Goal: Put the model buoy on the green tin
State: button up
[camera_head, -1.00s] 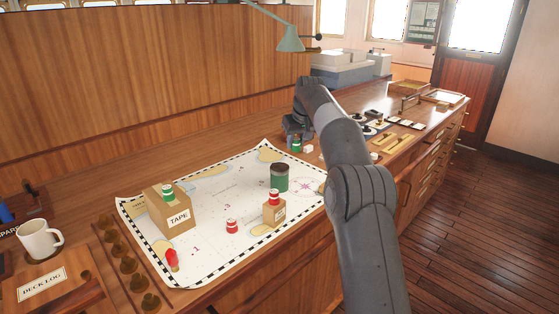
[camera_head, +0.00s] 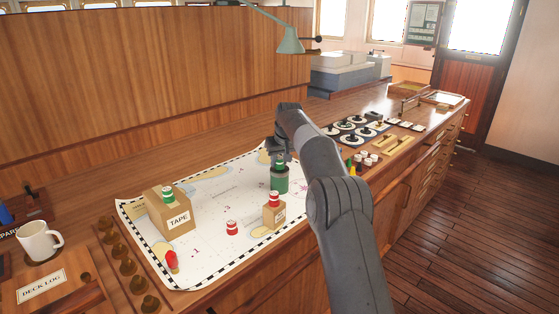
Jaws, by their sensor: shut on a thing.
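The green tin (camera_head: 279,184) stands upright on the chart, with its dark top largely covered by my gripper and the thing held. My gripper (camera_head: 278,164) is directly above the tin, pointing down and shut on a small green-and-white model buoy (camera_head: 279,170). The buoy is at the tin's top and mostly hidden by the fingers; I cannot tell whether it touches the tin. Another green-and-white buoy (camera_head: 168,194) sits on the tape box (camera_head: 176,217). A red-and-white buoy (camera_head: 273,198) sits on a small box (camera_head: 274,216), and another red-and-white one (camera_head: 232,228) stands on the chart.
The chart (camera_head: 215,255) lies on the wooden counter. A red piece (camera_head: 172,261) stands near its front left corner. A white mug (camera_head: 38,241) and a row of brass weights (camera_head: 126,266) are at left. Dark round pieces and small white-topped items (camera_head: 366,159) are beyond my arm.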

jog(key=shift+f, duration=0.1)
jog(key=o, duration=0.9)
jog(key=shift+o, duration=0.2)
jog(key=s+d+r+m, duration=0.1)
jog(key=s+d+r, duration=0.2)
jog(key=s+r, duration=0.55)
jog(key=s+d+r, duration=0.3)
jog(key=s+r, duration=0.4)
jog(key=r, duration=0.3)
jog(key=s+d+r+m+h, duration=0.1)
jog(key=s+d, duration=0.1)
jog(key=s, duration=0.6)
jog(key=s+d, duration=0.3)
jog(key=s, duration=0.5)
jog(key=s+d+f+m, duration=0.1)
jog(key=s+f, duration=0.3)
jog(key=s, duration=0.4)
jog(key=s+d+f+t, duration=0.1)
jog(key=s+d+f, duration=0.1)
jog(key=s+f, duration=0.3)
jog(key=s+d+f+m, duration=0.1)
jog(key=s+f, duration=0.4)
jog(key=s, duration=0.8)
jog(key=shift+d+f+m+h, duration=0.15)
jog(key=shift+d+m+h, duration=0.15)
jog(key=shift+d+h, duration=0.15)
